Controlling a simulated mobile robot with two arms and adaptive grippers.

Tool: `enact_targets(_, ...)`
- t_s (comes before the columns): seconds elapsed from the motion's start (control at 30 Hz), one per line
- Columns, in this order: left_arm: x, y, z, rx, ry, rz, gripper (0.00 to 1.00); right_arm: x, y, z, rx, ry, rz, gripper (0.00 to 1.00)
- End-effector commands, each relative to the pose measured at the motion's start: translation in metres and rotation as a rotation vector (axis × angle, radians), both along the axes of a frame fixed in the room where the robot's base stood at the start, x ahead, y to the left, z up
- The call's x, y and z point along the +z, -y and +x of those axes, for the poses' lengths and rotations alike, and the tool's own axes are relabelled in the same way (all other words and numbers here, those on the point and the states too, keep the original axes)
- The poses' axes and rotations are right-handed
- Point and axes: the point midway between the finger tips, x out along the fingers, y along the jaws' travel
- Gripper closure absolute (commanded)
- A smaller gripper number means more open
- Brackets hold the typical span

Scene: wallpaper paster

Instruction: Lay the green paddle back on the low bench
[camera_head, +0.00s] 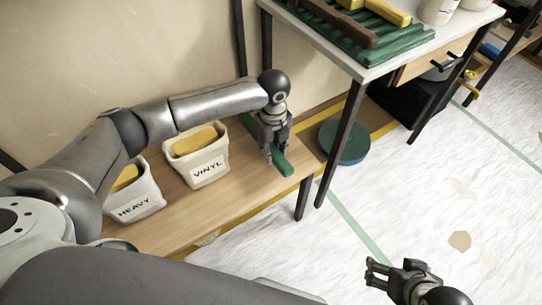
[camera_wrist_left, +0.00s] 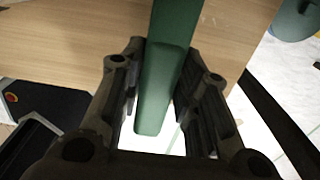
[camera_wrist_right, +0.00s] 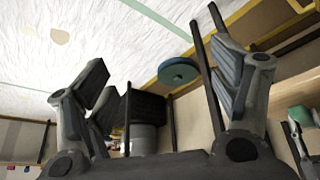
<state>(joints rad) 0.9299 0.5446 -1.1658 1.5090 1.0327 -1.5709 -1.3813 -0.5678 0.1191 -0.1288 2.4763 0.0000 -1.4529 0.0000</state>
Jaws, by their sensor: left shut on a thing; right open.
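The green paddle (camera_head: 281,163) is a long narrow bar at the right end of the low wooden bench (camera_head: 235,188). My left gripper (camera_head: 272,157) comes down over it from above and is shut on it. In the left wrist view the paddle (camera_wrist_left: 165,70) runs between the two fingers, with bench wood behind it and its near end past the bench edge in that picture. Whether it rests on the wood or hangs just above cannot be told. My right gripper (camera_head: 371,274) is open and empty over the floor; its spread fingers also show in the right wrist view (camera_wrist_right: 155,90).
Two white bins, labelled VINYL (camera_head: 208,172) and HEAVY (camera_head: 135,207), stand on the bench left of the paddle. A taller table (camera_head: 400,52) with a green ribbed rack (camera_head: 350,36) stands at right. A round teal thing (camera_head: 343,145) sits below it.

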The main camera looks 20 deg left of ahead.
Motion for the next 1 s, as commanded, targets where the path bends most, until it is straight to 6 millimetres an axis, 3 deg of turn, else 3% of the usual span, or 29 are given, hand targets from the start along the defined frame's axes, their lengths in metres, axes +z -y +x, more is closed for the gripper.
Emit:
enact_targets(0.17,-0.005,0.000,0.000,-0.001,0.001,-0.001,1.00,0.002,-0.003,0.009,0.004,0.042,0.010,0.19)
enact_targets(0.4,-0.030,0.000,0.000,0.000,-0.001,0.001,1.00,0.015,-0.015,0.045,0.019,0.218,0.047,0.19)
enact_targets(0.63,-0.037,0.001,0.000,0.000,0.001,-0.001,1.00,0.004,-0.003,0.008,0.003,0.037,0.008,0.19)
enact_targets(0.97,-0.039,0.000,0.000,-0.001,0.001,0.000,1.00,0.002,-0.002,0.005,0.002,0.023,0.004,0.19)
enact_targets(1.0,-0.040,0.000,0.000,-0.001,0.000,0.000,0.66,0.002,-0.002,0.005,0.002,0.023,0.004,0.19)
